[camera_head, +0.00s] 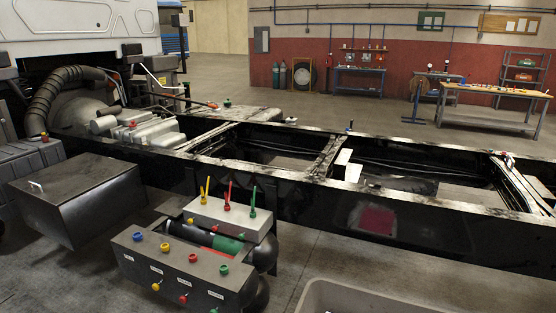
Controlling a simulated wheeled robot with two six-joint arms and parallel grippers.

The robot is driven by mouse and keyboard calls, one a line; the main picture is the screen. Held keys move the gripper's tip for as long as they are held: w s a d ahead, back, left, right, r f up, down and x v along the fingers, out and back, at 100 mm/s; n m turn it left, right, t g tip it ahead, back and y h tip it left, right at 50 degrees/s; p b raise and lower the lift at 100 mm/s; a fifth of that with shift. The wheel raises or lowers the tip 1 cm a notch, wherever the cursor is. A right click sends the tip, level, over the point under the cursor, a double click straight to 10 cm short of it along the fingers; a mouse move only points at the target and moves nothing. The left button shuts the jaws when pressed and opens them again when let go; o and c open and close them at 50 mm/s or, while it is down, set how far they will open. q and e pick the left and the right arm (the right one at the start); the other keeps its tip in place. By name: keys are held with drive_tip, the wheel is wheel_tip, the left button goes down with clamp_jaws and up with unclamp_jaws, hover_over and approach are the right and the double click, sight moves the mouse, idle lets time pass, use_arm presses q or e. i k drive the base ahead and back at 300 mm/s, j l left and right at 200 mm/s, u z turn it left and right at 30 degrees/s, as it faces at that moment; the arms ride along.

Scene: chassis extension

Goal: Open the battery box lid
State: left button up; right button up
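A dark grey box (100,212), which looks like the battery box, sits at the left beside the truck chassis. Its flat lid (75,180) lies closed on top. A small white handle (35,186) shows near the lid's left corner. The inside of the box is hidden. Neither of my grippers is in the view.
A grey valve panel (180,268) with coloured knobs and labels stands right of the box. The black chassis frame (350,205) runs behind both. A grey bin (360,298) is at the bottom edge. Bare floor (45,275) lies in front of the box.

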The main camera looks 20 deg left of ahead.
sight(58, 183)
drive_tip(key=i+j, duration=0.1)
drive_tip(key=j, duration=0.4)
drive_tip(key=i+j, duration=0.1)
drive_tip(key=j, duration=0.4)
drive_tip(key=i+j, duration=0.1)
drive_tip(key=j, duration=0.4)
drive_tip(key=i+j, duration=0.1)
drive_tip(key=j, duration=0.35)
drive_tip(key=i+j, duration=0.1)
drive_tip(key=j, duration=0.4)
